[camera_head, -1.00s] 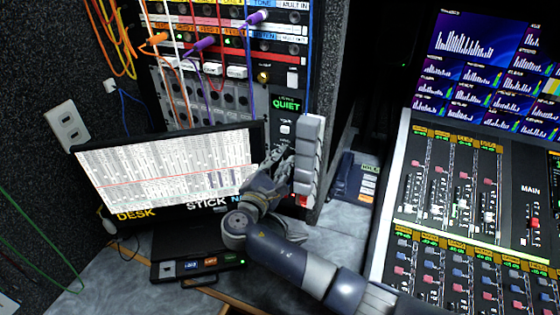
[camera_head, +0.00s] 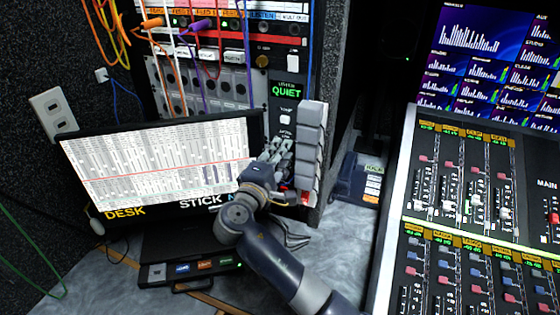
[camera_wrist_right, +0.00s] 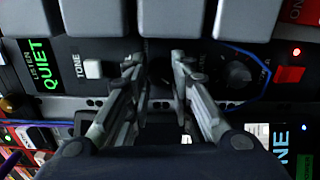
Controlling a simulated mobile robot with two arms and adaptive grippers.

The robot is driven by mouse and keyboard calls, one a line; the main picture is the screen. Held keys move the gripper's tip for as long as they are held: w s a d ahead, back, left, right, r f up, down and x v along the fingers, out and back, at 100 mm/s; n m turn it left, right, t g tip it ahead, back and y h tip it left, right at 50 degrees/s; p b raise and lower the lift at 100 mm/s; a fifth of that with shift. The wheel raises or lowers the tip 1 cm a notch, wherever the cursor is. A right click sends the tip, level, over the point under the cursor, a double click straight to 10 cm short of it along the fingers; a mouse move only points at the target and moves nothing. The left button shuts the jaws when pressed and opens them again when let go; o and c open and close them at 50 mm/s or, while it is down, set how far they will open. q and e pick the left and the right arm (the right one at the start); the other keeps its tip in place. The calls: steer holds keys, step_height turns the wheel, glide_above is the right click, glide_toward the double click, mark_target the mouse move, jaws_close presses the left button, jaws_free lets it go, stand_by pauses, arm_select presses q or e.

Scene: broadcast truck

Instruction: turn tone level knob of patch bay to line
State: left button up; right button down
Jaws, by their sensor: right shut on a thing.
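The patch bay (camera_head: 205,85) stands at the back, with cords plugged into it. A narrow panel on its right has a green QUIET display (camera_head: 287,91) and a white TONE button (camera_head: 286,119); the same display (camera_wrist_right: 41,64) and button (camera_wrist_right: 93,68) show in the right wrist view. My right gripper (camera_head: 280,150) is at this panel just below the button. In the right wrist view its fingers (camera_wrist_right: 160,70) are closed around the dark tone level knob beside the TONE button. The knob is mostly hidden between them, so its pointer and setting cannot be read. My left gripper is out of view.
Another black knob (camera_wrist_right: 239,74) and a red button (camera_wrist_right: 290,74) sit further along the panel. A row of grey blocks (camera_head: 312,140) stands close to the gripper's right. A lit screen (camera_head: 160,165) is on its left, and a mixing console (camera_head: 470,200) at right.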

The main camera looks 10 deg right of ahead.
steer(key=shift+f+m+b, duration=0.15)
steer(key=shift+m+b, duration=0.2)
steer(key=shift+m, duration=0.15)
steer(key=c, duration=1.7)
jaws_free()
steer(key=shift+a, duration=0.1)
steer(key=shift+o, duration=0.2)
